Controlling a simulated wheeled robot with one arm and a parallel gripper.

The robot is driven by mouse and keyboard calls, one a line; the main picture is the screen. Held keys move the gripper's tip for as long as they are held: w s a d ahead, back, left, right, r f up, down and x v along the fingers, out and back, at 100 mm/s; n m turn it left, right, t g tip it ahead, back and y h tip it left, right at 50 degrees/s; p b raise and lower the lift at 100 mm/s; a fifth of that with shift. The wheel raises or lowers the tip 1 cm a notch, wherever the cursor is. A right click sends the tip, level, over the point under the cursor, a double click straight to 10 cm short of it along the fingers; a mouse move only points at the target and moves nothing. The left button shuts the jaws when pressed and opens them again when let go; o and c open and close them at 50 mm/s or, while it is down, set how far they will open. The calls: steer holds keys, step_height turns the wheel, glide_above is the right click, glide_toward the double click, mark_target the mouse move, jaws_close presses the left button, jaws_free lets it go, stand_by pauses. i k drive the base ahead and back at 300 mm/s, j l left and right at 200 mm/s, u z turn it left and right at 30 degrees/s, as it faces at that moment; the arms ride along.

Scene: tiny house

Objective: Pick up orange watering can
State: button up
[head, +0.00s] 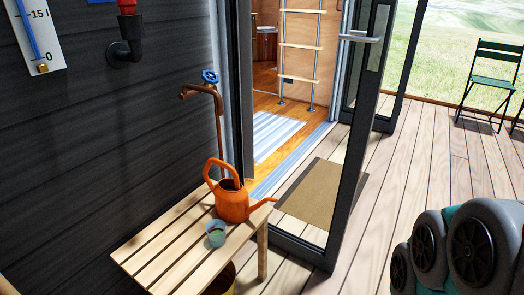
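The orange watering can (232,204) stands upright on the slatted wooden bench (158,256), near the bench's far right end. Its looped handle is on the left and its spout points right, past the bench edge. My gripper is not in view.
A copper tap (201,92) rises behind the can by the dark wall. An open glass door (350,150) stands right of the bench. A yellow container (222,280) is partly hidden under the bench. The wooden deck (440,165) is mostly clear, with a green chair (492,75) at the back.

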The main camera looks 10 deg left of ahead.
mark_target(231, 200)
steer(key=j+u, duration=0.6)
steer(key=u, duration=0.15)
steer(key=j+u, duration=0.55)
steer(key=u, duration=0.2)
steer(key=i, duration=0.05)
